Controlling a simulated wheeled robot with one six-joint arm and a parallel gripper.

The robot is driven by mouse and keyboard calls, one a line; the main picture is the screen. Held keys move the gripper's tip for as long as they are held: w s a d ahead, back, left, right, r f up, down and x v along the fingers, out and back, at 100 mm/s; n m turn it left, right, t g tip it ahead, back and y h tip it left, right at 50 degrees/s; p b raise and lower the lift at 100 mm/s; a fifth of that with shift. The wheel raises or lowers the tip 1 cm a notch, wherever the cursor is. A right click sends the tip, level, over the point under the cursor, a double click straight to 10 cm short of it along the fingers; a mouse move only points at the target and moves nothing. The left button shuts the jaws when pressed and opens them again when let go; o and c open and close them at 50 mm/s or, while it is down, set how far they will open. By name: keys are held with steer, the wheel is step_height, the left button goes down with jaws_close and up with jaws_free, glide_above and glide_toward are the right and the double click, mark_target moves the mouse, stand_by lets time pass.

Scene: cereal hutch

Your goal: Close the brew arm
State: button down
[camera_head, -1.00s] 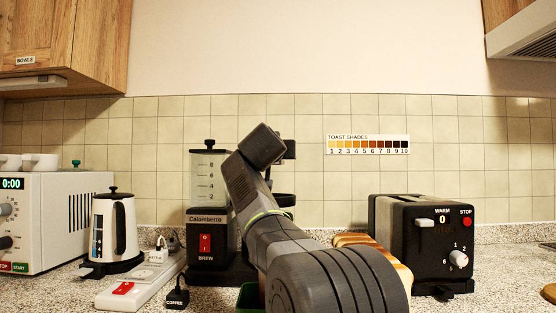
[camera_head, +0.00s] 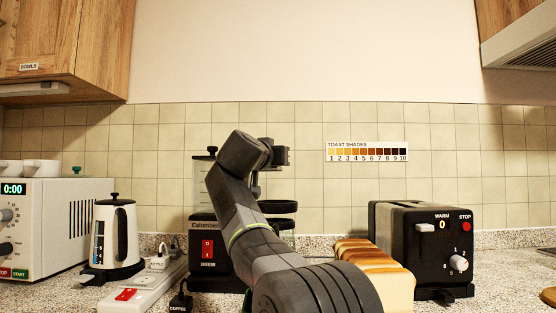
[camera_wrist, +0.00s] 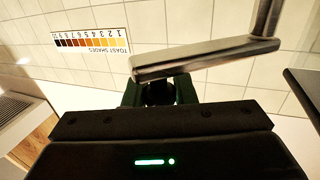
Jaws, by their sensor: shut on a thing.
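The black Calomberto coffee maker (camera_head: 203,228) stands on the counter, partly hidden behind my arm. Its brew arm shows in the wrist view as a grey metal bar (camera_wrist: 205,60) with a rod rising at its right end. My gripper (camera_head: 280,155) is raised at the machine's upper right in the head view. In the wrist view my gripper (camera_wrist: 160,93) is shut on the brew arm, whose bar crosses the fingertips. In the head view the brew arm is mostly hidden by my wrist. A dark round holder (camera_head: 278,207) shows below my gripper.
A toaster (camera_head: 420,245) and a bread loaf (camera_head: 375,265) stand to the right. A white kettle (camera_head: 115,235), a power strip (camera_head: 140,290) and a microwave (camera_head: 50,225) are on the left. The tiled wall (camera_head: 330,190) is behind.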

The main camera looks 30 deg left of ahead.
steer(key=c, duration=1.2)
jaws_free()
steer(key=shift+s, duration=0.15)
steer(key=s, duration=0.4)
steer(key=s+d, duration=0.1)
steer(key=s, duration=0.8)
steer(key=shift+s+d+b, duration=0.25)
steer(key=shift+d+b, duration=0.05)
steer(key=shift+b, duration=0.05)
steer(key=shift+w, duration=0.1)
steer(key=w, duration=0.4)
steer(key=w+a, duration=0.1)
steer(key=w, duration=0.8)
steer(key=shift+w+a+p, duration=0.3)
steer(key=shift+p, duration=0.05)
steer(key=shift+s, duration=0.1)
